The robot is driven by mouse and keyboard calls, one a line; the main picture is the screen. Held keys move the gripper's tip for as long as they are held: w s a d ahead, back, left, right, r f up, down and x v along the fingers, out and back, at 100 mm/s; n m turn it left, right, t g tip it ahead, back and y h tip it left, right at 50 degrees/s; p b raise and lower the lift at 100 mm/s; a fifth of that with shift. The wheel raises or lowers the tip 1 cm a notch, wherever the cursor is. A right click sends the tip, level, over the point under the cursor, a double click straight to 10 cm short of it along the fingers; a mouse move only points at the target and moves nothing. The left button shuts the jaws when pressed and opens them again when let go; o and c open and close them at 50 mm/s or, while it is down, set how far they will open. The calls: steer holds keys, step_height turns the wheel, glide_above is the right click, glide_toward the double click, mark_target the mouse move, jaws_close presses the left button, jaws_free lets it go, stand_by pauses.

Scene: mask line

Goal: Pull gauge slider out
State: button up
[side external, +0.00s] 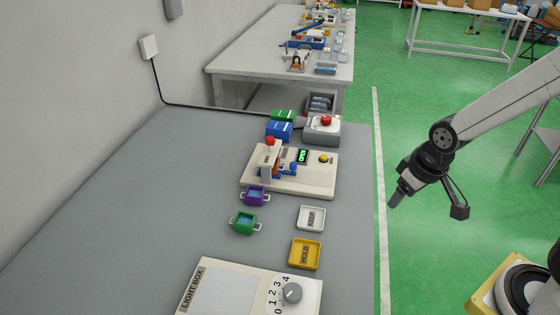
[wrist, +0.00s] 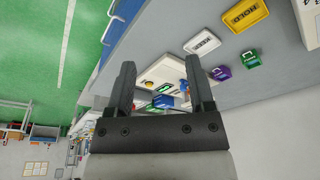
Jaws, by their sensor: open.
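The gauge (side external: 289,170) is a cream base on the grey table, with a green-lit display (side external: 303,156), a yellow button (side external: 324,158), a red-topped upright post (side external: 268,158) and blue parts beside it. Which part is the slider is too small to tell. My gripper (side external: 396,200) hangs to the right of the table, over the green floor, well apart from the gauge. In the wrist view my gripper (wrist: 160,82) is open, with nothing between its fingers. The gauge (wrist: 160,74) shows beyond the fingers, partly hidden by the right one.
A purple tray (side external: 255,196) and a green tray (side external: 243,222) with handles stand in front of the gauge. A white tray (side external: 311,218), a yellow HOLD tray (side external: 305,254) and a light box (side external: 250,290) are nearer. A grey box with a red button (side external: 322,129) stands behind.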

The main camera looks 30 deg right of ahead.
steer(key=w+a+t, duration=0.1)
steer(key=w+a, duration=0.1)
steer(key=w, duration=1.4)
steer(key=t, duration=0.1)
glide_toward(293, 164)
steer(key=f, duration=0.1)
steer(key=shift+w+d+f, duration=0.1)
steer(key=shift+w+f, duration=0.1)
steer(key=shift+w, duration=0.2)
steer(key=shift+x, duration=3.85)
steer(key=shift+c, duration=0.3)
jaws_close()
steer(key=shift+s, duration=0.1)
